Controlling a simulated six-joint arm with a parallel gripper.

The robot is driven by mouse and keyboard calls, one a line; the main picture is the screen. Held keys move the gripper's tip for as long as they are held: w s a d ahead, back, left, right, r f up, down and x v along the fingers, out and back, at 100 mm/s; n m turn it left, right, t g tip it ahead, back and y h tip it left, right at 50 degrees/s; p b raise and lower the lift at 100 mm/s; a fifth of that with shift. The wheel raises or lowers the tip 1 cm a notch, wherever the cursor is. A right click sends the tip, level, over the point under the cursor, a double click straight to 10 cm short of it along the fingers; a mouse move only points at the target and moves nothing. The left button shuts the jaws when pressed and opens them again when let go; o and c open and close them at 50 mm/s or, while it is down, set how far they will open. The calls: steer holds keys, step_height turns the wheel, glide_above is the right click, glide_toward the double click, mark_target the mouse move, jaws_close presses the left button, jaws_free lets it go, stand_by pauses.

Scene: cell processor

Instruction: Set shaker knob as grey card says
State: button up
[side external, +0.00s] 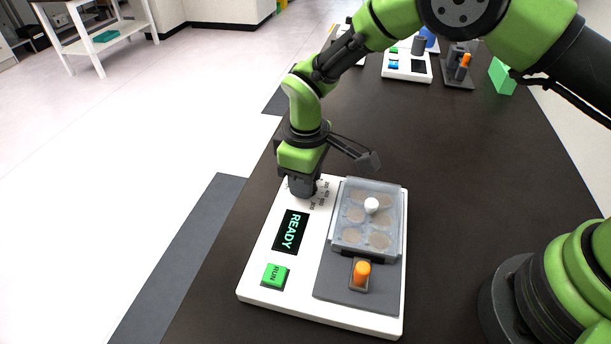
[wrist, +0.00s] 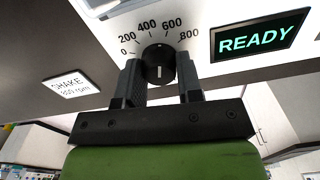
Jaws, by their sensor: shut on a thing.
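The shaker knob (wrist: 159,62) is a round black dial on the white panel of the machine (side external: 257,283). An arc of numbers around it reads 0, 200, 400, 600, 800. A small light mark shows on its face, but I cannot tell firmly which number the knob is set to. My gripper (side external: 303,187) points down at the panel, hiding the knob in the side view. In the wrist view its two fingers are closed on the knob, one on each side. A light card (wrist: 72,87) reads SHAKE and what looks like 800 rpm, partly blurred.
The display (side external: 290,231) reads READY, with a green RUN button (side external: 274,275) near it. Other devices (side external: 407,66) stand at the back.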

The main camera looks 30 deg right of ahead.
steer(key=m, duration=0.4)
steer(key=shift+d, duration=0.1)
steer(key=shift+m, duration=2.1)
steer(key=o, duration=0.9)
step_height(320, 180, up, 10)
